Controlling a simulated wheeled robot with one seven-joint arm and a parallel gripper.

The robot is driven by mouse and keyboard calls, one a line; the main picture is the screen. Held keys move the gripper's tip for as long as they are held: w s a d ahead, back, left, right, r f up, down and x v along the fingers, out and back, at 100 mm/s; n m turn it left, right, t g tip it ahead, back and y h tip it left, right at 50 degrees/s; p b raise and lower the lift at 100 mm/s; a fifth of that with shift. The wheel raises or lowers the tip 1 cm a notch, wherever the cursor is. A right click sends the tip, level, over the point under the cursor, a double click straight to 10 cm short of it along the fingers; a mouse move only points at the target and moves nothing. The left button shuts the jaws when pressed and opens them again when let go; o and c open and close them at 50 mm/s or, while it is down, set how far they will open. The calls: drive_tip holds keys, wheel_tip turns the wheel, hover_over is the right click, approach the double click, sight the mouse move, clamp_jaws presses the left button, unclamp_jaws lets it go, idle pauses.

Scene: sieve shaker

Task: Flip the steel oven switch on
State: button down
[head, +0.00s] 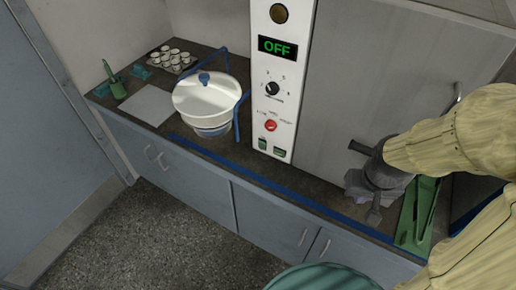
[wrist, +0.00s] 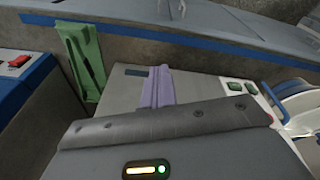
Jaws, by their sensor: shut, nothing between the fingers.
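The steel oven (head: 385,70) stands on the counter with a grey door and a white control panel (head: 263,90) at its left edge. The panel's display (head: 277,47) reads OFF in green. The switches also show in the wrist view (wrist: 238,87). I cannot read their labels or positions. My gripper (head: 373,215) is shut and empty, in front of the door, right of and apart from the switches. Its closed fingers show pale purple in the wrist view (wrist: 158,72).
A green tray-like item (head: 417,212) lies right of my gripper. Small white cups (head: 172,58) sit at the far left. A blue strip (head: 290,183) runs along the counter's front edge.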

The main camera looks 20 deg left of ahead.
drive_tip(key=w+a+f+n+t+h+b, duration=0.1)
drive_tip(key=w+a+f+n+h, duration=0.2)
drive_tip(key=a+f+n, duration=0.35)
drive_tip(key=w+a+f+n+t+h, duration=0.1)
drive_tip(key=w+a+f+n+h, duration=0.25)
drive_tip(key=a+n, duration=0.55)
drive_tip(key=a+f+n+t+y+b, duration=0.1)
drive_tip(key=a+f+n+t+y, duration=0.2)
drive_tip(key=a+n+t, duration=0.5)
drive_tip(key=a+n, duration=0.8)
drive_tip(key=a, duration=0.3)
drive_tip(key=shift+w+t, duration=0.3)
drive_tip(key=shift+w, duration=0.1)
drive_tip(key=shift+w, duration=0.1)
